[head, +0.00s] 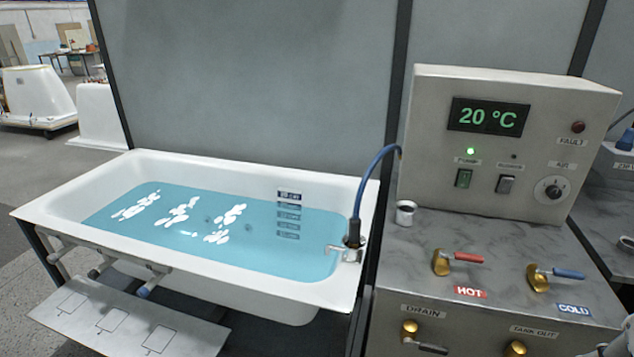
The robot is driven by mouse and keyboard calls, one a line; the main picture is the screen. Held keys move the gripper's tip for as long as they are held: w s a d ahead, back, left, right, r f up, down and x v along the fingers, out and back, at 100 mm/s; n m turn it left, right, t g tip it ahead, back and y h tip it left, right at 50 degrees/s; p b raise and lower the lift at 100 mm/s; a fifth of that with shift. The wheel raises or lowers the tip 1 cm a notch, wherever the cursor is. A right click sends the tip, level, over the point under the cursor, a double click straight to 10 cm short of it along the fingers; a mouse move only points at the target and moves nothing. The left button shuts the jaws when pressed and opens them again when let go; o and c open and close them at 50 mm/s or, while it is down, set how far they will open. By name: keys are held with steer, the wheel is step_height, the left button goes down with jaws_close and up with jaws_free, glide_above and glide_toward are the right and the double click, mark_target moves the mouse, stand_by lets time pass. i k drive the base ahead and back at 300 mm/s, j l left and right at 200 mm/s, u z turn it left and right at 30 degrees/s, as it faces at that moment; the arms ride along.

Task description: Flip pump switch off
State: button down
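A green lamp (470,151) above that label is lit. The switch is too small to tell which half is pressed in. Nothing covers it. My gripper is not visible; only a pale piece at the lower right corner shows, perhaps part of my arm.
The control box (440,90) shows 20 °C and has an AIR knob (552,189). A metal cup (405,212), red HOT lever (468,257) and blue COLD lever (569,274) stand before it. A water-filled white bathtub (60,208) with a blue hose (364,180) is left.

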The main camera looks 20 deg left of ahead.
mark_target(464, 180)
steer(key=i, duration=0.35)
steer(key=u, duration=0.35)
steer(key=i+u, duration=0.15)
steer(key=u, duration=0.55)
steer(key=i+l, duration=0.05)
steer(key=l, duration=0.05)
